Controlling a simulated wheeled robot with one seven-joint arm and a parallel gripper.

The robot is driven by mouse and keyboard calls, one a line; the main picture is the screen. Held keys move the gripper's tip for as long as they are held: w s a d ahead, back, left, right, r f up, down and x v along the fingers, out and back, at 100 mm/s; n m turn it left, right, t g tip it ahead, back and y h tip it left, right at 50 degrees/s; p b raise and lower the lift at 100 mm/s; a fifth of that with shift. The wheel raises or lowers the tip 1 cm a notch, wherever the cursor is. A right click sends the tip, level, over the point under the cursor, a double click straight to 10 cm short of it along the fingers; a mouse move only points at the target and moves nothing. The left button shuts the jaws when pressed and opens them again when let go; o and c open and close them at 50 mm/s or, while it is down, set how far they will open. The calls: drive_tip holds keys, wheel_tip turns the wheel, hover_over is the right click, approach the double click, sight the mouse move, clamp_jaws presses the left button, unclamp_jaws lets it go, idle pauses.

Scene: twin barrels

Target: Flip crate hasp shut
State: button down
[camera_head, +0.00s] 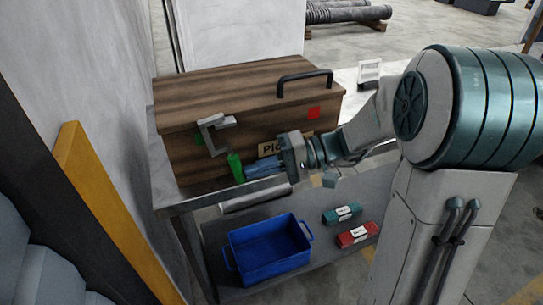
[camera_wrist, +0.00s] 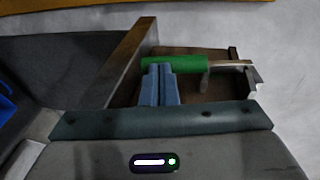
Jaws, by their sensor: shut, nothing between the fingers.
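A brown wooden crate (camera_head: 185,150) stands on a metal bench with its lid (camera_head: 220,90) down. A grey metal hasp (camera_head: 214,124) is on its front face towards the left, its upper part standing out near the lid edge. Its green grip (camera_head: 235,167) hangs down and tilts slightly to the right. In the wrist view the green grip (camera_wrist: 185,62) lies across the fingertips, with the metal part (camera_wrist: 245,68) at its right. My gripper (camera_head: 248,171) has its blue fingers together, just right of the grip's lower part. The fingertips (camera_wrist: 159,69) look at or against the grip; contact is unclear.
A blue bin (camera_head: 268,250), a teal box (camera_head: 341,214) and a red box (camera_head: 357,235) sit on the lower shelf. A wall is close at left.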

drive_tip(key=shift+s+a+f+b, duration=0.15)
drive_tip(key=shift+a+f+b, duration=0.2)
drive_tip(key=shift+b, duration=0.05)
drive_tip(key=shift+s+a+f, duration=0.1)
idle(0.5)
drive_tip(key=f+v, duration=0.3)
drive_tip(key=v, duration=1.1)
drive_tip(key=shift+d, duration=0.25)
